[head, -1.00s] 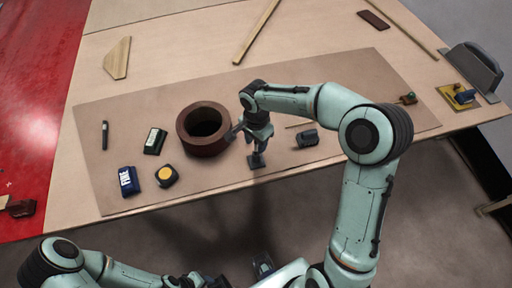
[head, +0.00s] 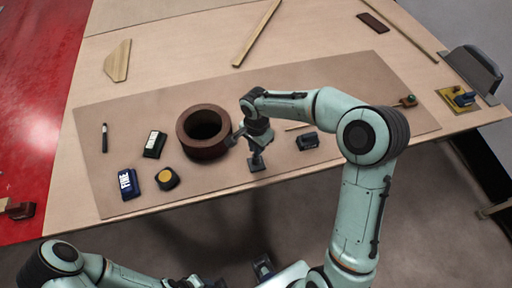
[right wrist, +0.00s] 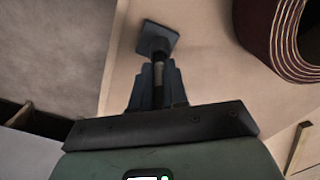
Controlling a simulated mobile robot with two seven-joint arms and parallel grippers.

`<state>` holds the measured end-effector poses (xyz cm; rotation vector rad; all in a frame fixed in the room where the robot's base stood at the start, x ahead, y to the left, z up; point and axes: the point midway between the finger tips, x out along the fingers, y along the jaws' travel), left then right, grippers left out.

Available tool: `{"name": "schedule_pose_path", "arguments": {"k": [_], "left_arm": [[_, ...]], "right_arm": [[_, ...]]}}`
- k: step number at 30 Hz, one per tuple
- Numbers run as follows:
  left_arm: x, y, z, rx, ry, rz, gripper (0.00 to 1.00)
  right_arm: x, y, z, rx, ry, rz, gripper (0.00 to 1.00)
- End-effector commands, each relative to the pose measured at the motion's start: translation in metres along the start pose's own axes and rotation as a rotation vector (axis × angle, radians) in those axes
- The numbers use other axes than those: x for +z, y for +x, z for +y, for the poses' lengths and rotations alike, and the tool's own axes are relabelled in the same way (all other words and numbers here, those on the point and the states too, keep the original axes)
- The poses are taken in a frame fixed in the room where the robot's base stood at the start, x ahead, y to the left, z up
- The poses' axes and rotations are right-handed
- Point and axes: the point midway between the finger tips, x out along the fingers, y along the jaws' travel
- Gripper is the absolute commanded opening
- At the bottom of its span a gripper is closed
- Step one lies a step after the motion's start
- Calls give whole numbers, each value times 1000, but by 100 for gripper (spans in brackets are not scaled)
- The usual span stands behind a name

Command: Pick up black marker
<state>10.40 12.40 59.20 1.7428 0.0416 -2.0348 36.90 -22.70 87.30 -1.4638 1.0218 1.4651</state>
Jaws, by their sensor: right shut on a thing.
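A black marker (head: 104,137) with a pale band lies on the brown mat (head: 95,180) at its left side, well apart from my right gripper. My right gripper (head: 258,150) is right of the brown ring, pointing down near the mat's front edge. In the right wrist view its fingers (right wrist: 157,88) are shut on the stem of a dark tool (right wrist: 158,38) with a flat square end. The square end also shows below the gripper in the head view (head: 257,164). My left gripper (head: 188,282) is partly cut off at the bottom edge; its jaws are unclear.
A brown ring (head: 190,137) stands close left of the right gripper. A dark block (head: 307,141) lies to the right. Mat around the marker is clear.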

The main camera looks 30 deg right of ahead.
Motion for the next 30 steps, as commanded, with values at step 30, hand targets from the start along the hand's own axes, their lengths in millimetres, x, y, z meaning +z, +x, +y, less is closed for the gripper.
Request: {"name": "schedule_pose_path", "arguments": {"k": [30], "left_arm": [[-8,-28,13,5,5,15,43]], "right_arm": [[0,-193,0,-3,-1,0,0]]}}
